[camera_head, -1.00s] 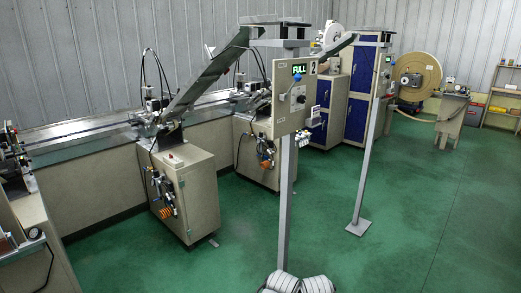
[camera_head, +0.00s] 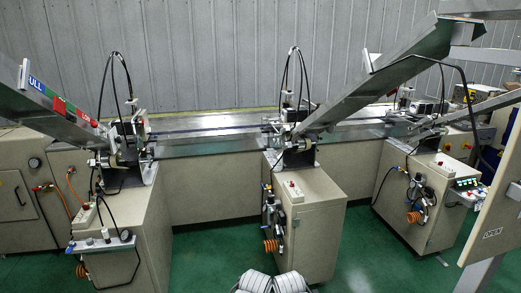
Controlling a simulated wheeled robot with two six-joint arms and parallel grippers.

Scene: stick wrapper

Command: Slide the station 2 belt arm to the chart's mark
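A long inclined grey belt arm (camera_head: 375,90) rises to the right from the middle machine; it appears to be the one leading to the panel marked 2 earlier, but no station number is readable now. Its lower end meets a head (camera_head: 295,140) above the middle cabinet (camera_head: 305,215). A beige panel (camera_head: 500,200) is cut off at the right edge, with an OPEN label and a grey post below. I cannot make out a chart or its mark.
A second inclined arm (camera_head: 45,95) stands at the left with blue, green and red labels. A long beige bench (camera_head: 215,190) runs behind the cabinets. Another cabinet (camera_head: 425,205) stands at the right. Green floor (camera_head: 210,262) is clear between the left and middle cabinets.

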